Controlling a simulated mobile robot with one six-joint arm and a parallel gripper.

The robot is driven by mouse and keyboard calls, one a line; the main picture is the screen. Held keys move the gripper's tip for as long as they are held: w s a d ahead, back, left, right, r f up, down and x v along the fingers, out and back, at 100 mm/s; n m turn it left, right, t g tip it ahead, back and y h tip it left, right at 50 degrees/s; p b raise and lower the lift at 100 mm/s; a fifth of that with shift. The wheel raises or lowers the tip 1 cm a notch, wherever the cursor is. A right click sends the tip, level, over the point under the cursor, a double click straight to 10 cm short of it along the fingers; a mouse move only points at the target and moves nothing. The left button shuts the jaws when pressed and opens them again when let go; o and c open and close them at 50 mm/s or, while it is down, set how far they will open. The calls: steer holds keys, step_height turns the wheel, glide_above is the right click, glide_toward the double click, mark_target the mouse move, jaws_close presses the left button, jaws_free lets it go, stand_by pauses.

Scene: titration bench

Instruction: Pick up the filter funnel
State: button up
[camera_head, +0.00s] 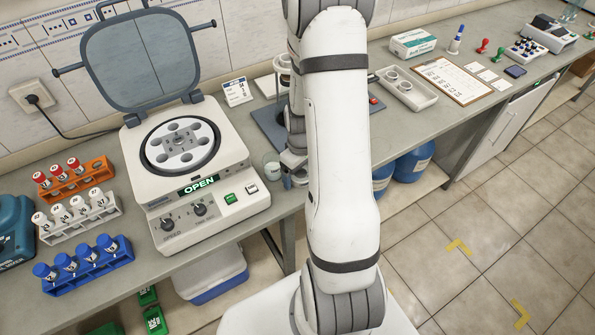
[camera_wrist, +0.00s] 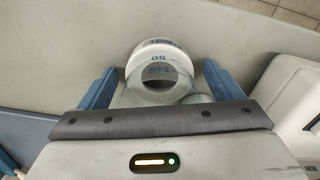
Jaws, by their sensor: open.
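I cannot make out a filter funnel for certain in either view. My gripper (camera_wrist: 157,84) shows in the wrist view with its two blue fingers wide apart. A round, pale glass vessel (camera_wrist: 157,49) with dark markings and "50" on it lies between or just beyond the fingers; I cannot tell whether they touch it. In the head view my gripper is low by the bench's front edge, largely hidden by my arm. A clear glass piece (camera_head: 283,62) is partly hidden behind my arm.
A centrifuge (camera_head: 235,213) with its lid raised stands left of my arm, its display reading OPEN. Racks of red-, white- and blue-capped tubes stand further left. A tray (camera_head: 418,95) with small dishes and a clipboard (camera_head: 455,80) lie to the right.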

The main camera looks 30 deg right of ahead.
steer(key=shift+c, duration=0.2)
steer(key=c, duration=1)
steer(key=shift+c, duration=0.2)
